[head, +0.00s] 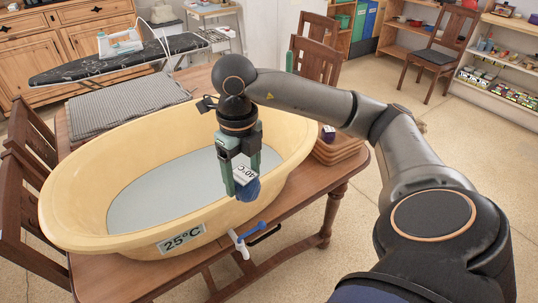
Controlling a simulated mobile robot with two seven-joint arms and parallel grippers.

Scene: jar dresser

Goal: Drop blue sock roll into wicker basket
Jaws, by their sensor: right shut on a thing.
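My right gripper (240,178) points down over the front right part of the yellow tub. It is shut on a rounded blue roll (249,191), which looks like the blue sock roll. A white tag reading 40°C (244,173) shows between the fingers, and the fingers hide part of the roll. A brown stack (342,150) stands on the table right of the tub, partly behind my arm; I cannot tell whether it is the wicker basket. My left gripper is not in view.
The large yellow tub (75,205), marked 25°C, fills much of the wooden table (190,277). A blue-and-white item (246,238) lies at its front edge. A striped folded cloth (125,100) lies behind the tub. Chairs stand around the table.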

